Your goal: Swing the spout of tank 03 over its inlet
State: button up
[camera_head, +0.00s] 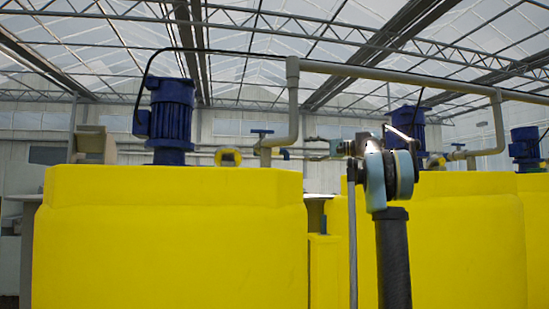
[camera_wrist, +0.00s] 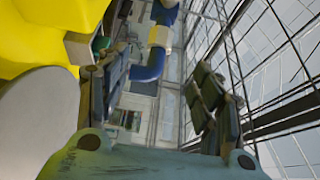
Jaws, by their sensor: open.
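A blue spout (camera_head: 283,153) sits at the end of grey pipework, just above the right end of the left yellow tank (camera_head: 170,240). A yellow fitting with a dark opening (camera_head: 229,157), possibly the inlet, is on that tank's top, left of the spout. No tank number is legible. My gripper (camera_head: 312,148) is right of the spout, pointing left, small and hard to make out. In the wrist view my gripper (camera_wrist: 163,68) is open, its fingers spread and empty. The blue elbow of the spout (camera_wrist: 150,62) shows beyond and between them; contact is not visible.
A blue-handled valve (camera_head: 262,132) stands on the pipe above the spout. A blue motor (camera_head: 170,115) stands on the left tank. A second yellow tank (camera_head: 460,240) is behind my arm, with an overhead pipe (camera_head: 400,77) above.

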aim_at(279, 151)
jog(key=w+a, duration=0.1)
jog(key=a, duration=0.4)
jog(key=w+a, duration=0.1)
jog(key=a, duration=0.5)
jog(key=w+a, duration=0.2)
jog(key=a, duration=0.4)
jog(key=shift+a, duration=0.1)
jog(key=shift+c, duration=0.6)
grip_shut()
jog(key=shift+s, duration=0.1)
